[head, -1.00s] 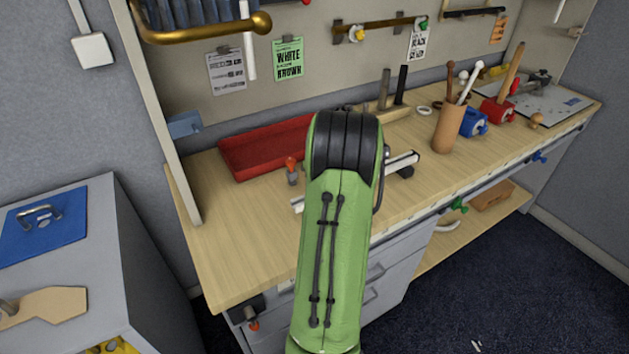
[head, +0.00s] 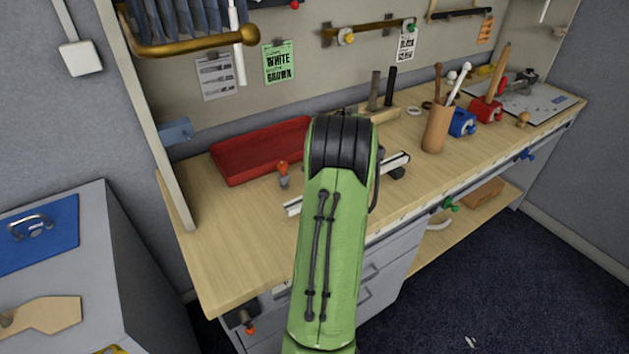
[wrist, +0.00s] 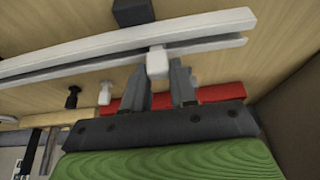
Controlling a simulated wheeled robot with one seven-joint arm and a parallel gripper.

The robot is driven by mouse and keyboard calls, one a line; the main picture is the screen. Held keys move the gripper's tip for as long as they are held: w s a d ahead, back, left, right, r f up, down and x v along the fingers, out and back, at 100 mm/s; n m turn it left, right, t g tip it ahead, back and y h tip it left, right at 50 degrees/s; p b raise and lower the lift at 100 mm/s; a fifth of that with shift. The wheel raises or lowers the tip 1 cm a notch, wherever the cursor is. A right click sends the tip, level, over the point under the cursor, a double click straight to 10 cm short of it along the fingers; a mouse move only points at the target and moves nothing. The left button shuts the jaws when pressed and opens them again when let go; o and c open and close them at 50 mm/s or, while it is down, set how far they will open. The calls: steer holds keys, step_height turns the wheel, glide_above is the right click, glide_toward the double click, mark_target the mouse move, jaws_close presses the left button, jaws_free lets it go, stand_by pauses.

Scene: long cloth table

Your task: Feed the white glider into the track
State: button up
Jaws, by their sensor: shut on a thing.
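The white track (wrist: 95,53) is a long slotted rail that crosses the wrist view above my fingers. In the head view its right end (head: 396,161) and left end (head: 293,206) show on either side of my arm. My gripper (wrist: 162,78) is shut on a white glider (wrist: 157,62), a small block between the fingertips. The glider overlaps the track's near edge in the picture; I cannot tell whether it sits in the slot. Another small white piece (wrist: 105,92) and a black piece (wrist: 72,97) stand near the track. My arm hides the gripper in the head view.
A red tray (head: 225,174) and an orange-topped tool (head: 283,170) are left of my arm. A brown cup (head: 437,128) of tools stands to the right. A black block (wrist: 132,12) is beside the track. The bench's front left (head: 235,245) is bare.

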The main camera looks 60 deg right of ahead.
steer(key=shift+s+d, duration=0.2)
steer(key=shift+d, duration=0.05)
steer(key=o, duration=1)
steer(key=shift+o, duration=0.2)
steer(key=p+v, duration=0.3)
steer(key=v, duration=1.3)
